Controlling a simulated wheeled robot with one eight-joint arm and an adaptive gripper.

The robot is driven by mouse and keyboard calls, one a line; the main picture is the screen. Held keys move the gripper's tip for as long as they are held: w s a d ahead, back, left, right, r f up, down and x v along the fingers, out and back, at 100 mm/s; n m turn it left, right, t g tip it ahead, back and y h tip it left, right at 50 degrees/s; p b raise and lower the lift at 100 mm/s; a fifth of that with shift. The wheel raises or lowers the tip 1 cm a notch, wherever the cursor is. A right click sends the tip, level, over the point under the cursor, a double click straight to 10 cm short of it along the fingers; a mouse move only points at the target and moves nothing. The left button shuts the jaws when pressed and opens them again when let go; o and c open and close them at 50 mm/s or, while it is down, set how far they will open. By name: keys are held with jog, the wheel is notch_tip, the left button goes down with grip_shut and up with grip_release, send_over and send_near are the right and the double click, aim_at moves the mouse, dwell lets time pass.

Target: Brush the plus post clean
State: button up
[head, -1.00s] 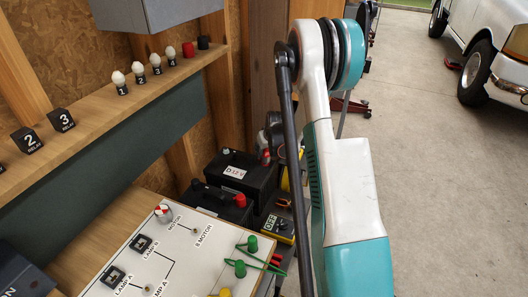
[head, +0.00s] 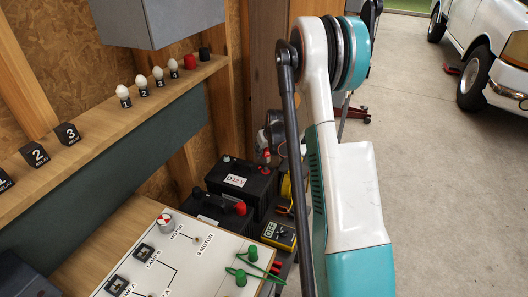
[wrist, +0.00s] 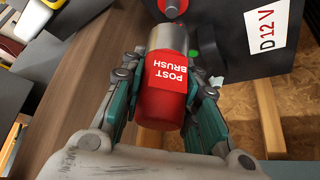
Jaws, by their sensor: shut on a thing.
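In the head view my gripper (head: 275,135) is at the battery's far right corner, partly hidden by my arm.
A second dark battery (head: 212,208) with a red knob stands in front. A yellow meter reading OFF (head: 278,234) and a white wiring board (head: 180,255) are nearer. A shelf (head: 95,130) with relays and bulbs runs along the left. Open floor lies right.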

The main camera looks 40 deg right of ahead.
jog(key=shift+r+p, duration=0.65)
jog(key=shift+r, duration=0.7)
jog(key=s+a+r+n, duration=0.1)
jog(key=s+a+r, duration=0.1)
jog(key=a, duration=0.9)
jog(key=s+a+r+n+y, duration=0.1)
jog(key=s+a+r, duration=0.2)
jog(key=a, duration=0.7)
jog(key=s+a+r+n, duration=0.1)
jog(key=s+a+r, duration=0.2)
jog(key=a, duration=0.8)
jog(key=shift+s+a+r+y, duration=0.25)
jog(key=shift+s+a+y, duration=0.05)
jog(key=shift+s, duration=0.2)
